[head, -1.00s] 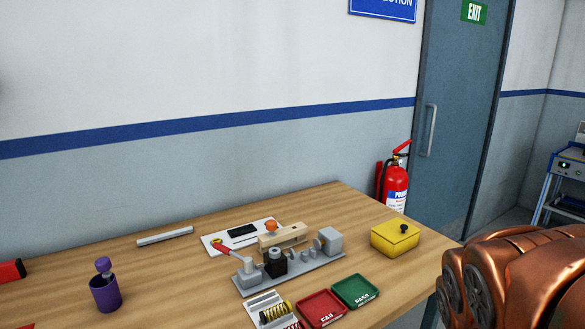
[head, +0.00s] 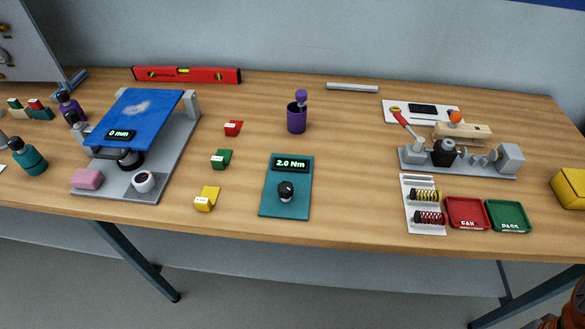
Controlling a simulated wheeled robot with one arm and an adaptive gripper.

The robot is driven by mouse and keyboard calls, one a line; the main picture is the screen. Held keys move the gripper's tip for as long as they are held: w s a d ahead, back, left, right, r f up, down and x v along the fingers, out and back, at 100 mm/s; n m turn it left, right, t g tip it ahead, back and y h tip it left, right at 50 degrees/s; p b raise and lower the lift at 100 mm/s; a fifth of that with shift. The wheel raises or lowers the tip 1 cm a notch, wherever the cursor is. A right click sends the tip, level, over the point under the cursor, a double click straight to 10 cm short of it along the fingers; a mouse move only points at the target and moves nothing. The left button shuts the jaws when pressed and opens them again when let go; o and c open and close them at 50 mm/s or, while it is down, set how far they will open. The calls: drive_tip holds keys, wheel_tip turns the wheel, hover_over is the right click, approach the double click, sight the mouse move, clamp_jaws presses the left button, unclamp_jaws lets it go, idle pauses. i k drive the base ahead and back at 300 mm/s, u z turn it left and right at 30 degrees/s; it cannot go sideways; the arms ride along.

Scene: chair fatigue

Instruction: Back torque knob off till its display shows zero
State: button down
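The torque knob (head: 286,191) is a small black knob with a light mark, standing on a teal plate (head: 273,208) near the middle of the table's front. Its display (head: 291,163), at the back of the same plate, reads "2.0 Nm" in green. My gripper is not in view; only a bit of my copper-coloured arm shows at the lower right corner, well away from the knob.
Yellow (head: 206,199), green (head: 221,158) and red (head: 233,128) blocks stand left of the plate. A purple cup (head: 297,119) stands behind it. A grey rig with a blue panel (head: 140,112) is at left. A spring tray (head: 414,219) is at right. Bare table lies around the plate.

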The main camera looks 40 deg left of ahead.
sight(285, 189)
drive_tip(key=u, duration=1.8)
drive_tip(key=k, duration=1.3)
drive_tip(key=u, duration=0.65)
drive_tip(key=i, duration=0.5)
drive_tip(key=u, duration=0.75)
drive_tip(key=i, duration=0.6)
drive_tip(key=z, duration=0.65)
drive_tip(key=i, duration=0.6)
drive_tip(key=z, duration=0.7)
